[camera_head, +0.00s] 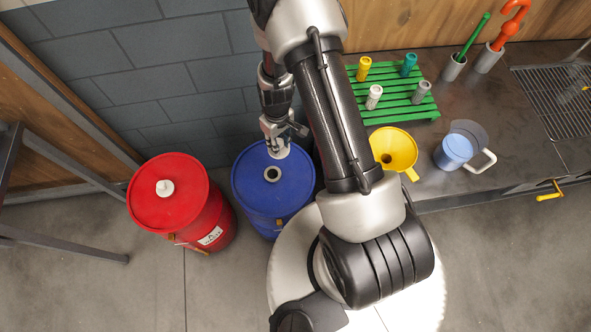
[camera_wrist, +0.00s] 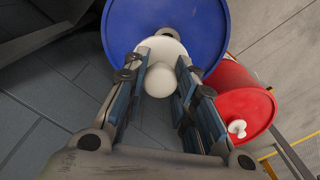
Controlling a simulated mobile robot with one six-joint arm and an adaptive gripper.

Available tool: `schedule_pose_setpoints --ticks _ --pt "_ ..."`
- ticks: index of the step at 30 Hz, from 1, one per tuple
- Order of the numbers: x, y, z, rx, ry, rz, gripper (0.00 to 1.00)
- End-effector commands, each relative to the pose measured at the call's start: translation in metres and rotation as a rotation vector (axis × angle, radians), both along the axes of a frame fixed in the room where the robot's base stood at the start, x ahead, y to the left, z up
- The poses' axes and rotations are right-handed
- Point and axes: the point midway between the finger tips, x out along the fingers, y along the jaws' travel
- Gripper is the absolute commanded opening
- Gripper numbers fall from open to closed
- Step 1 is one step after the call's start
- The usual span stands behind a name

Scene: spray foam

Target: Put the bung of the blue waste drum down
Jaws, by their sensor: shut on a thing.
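The blue waste drum (camera_head: 251,190) stands upright by the wall, with a bare round hole (camera_head: 272,174) in its lid. My gripper (camera_head: 277,142) points down over the far part of that lid, behind the hole. It is shut on the white bung (camera_head: 281,153). In the wrist view the bung (camera_wrist: 159,79) shows as a white knob and disc between the fingers, in front of the blue drum (camera_wrist: 205,22). I cannot tell whether the bung touches the lid.
A red drum (camera_head: 150,205) with a white bung in its lid stands left of the blue drum. On the right a dark counter (camera_head: 470,120) holds a yellow funnel (camera_head: 400,143), a blue jug (camera_head: 453,152) and a green rack (camera_head: 390,112). The wall is close behind.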

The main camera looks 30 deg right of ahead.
Motion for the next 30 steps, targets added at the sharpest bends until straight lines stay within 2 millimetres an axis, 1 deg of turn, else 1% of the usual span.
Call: schedule_pose_setpoints --ticks 1,6,9,12,17,20,23,30 --pt "-0.007 -0.008 0.011 0.001 0.006 -0.033 0.02" --pt "-0.023 -0.028 0.01 -0.006 0.005 -0.131 0.02" --pt "-0.032 -0.037 0.009 -0.012 0.006 -0.173 0.02" --pt "-0.038 -0.043 0.007 -0.019 0.006 -0.203 0.02" --pt "-0.043 -0.048 0.002 -0.023 0.005 -0.223 0.02" --pt "-0.044 -0.048 -0.007 -0.024 0.005 -0.226 0.02" --pt "-0.043 -0.048 -0.022 -0.024 0.005 -0.225 0.02" --pt "-0.043 -0.048 -0.067 -0.023 0.005 -0.225 0.02"
